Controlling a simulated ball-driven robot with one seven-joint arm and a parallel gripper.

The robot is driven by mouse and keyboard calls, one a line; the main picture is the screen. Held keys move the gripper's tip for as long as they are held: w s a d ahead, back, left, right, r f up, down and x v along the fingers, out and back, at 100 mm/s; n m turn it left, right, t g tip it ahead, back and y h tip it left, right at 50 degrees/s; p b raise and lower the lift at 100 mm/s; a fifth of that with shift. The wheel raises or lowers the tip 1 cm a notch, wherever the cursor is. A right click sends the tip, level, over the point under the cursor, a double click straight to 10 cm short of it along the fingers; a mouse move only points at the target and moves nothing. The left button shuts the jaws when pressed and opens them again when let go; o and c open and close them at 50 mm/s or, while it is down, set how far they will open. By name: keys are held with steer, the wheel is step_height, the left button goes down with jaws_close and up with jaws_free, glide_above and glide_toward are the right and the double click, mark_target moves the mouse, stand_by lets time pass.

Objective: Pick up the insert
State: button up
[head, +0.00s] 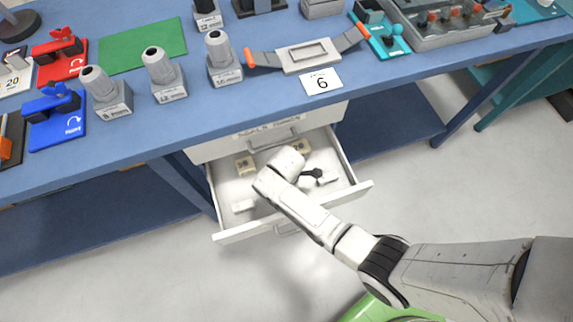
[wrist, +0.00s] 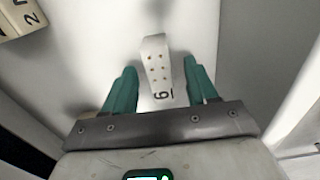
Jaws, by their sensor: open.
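A pale insert (wrist: 158,72) with rows of small dark holes and a black numeral at its near end lies on the drawer floor in the wrist view. My gripper (wrist: 160,72) is open, with one teal finger on each side of the insert and a visible gap on both sides. Nothing is held. In the head view my arm reaches down into the open drawer; its wrist hides the fingers, and I cannot make out this insert there.
The white drawer (head: 226,237) is pulled out below the blue bench (head: 200,110). A small white block (head: 243,205) lies at the front left. Drawer walls are close by.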

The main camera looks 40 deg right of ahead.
steer(key=shift+c, duration=0.2)
jaws_close()
stand_by(0.4)
steer(key=shift+r, duration=0.15)
